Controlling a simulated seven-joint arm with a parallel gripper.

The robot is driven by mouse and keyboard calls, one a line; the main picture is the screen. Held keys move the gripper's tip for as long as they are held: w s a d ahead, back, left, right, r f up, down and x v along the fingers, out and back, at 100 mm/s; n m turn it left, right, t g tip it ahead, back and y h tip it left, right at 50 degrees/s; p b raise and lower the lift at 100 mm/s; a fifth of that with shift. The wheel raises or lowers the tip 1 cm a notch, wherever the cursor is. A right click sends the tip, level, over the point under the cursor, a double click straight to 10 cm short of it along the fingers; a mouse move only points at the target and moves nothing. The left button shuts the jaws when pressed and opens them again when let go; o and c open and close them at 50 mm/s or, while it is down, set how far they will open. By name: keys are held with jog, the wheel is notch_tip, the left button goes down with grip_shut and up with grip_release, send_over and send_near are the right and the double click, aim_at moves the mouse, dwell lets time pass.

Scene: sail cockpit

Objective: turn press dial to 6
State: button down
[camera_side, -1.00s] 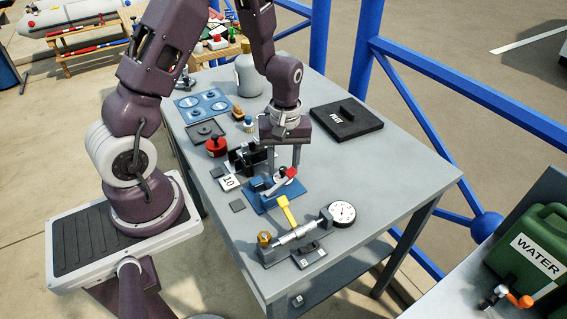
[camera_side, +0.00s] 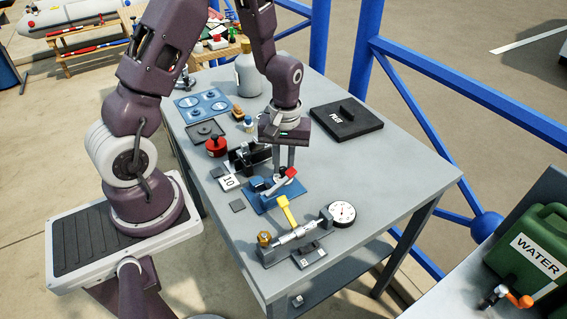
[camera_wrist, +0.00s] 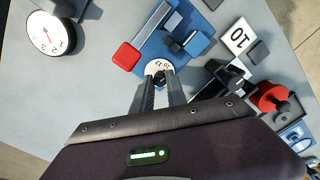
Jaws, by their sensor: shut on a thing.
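The small press has a blue base (camera_side: 263,203) with a red-ended lever (camera_side: 291,172). Its white, numbered dial (camera_wrist: 155,64) shows in the wrist view, with a dark knob (camera_wrist: 159,80) at its middle. My gripper (camera_wrist: 159,84) points down over the dial and is shut on the knob, with one finger on each side. It shows in the side view too (camera_side: 283,176). The fingers cover part of the dial. Some numerals show on its far side, but I cannot tell which one is selected. A card marked 10 (camera_side: 228,182) lies beside the press.
A round gauge (camera_side: 341,212) and a metal fixture with a yellow lever (camera_side: 287,211) stand in front of the press. A black case (camera_side: 346,127) lies at right. The right tabletop is clear.

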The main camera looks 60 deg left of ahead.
jog(key=m, duration=0.5)
jog(key=shift+m, duration=0.3)
dwell(0.4)
jog(key=c, duration=1.3)
grip_release()
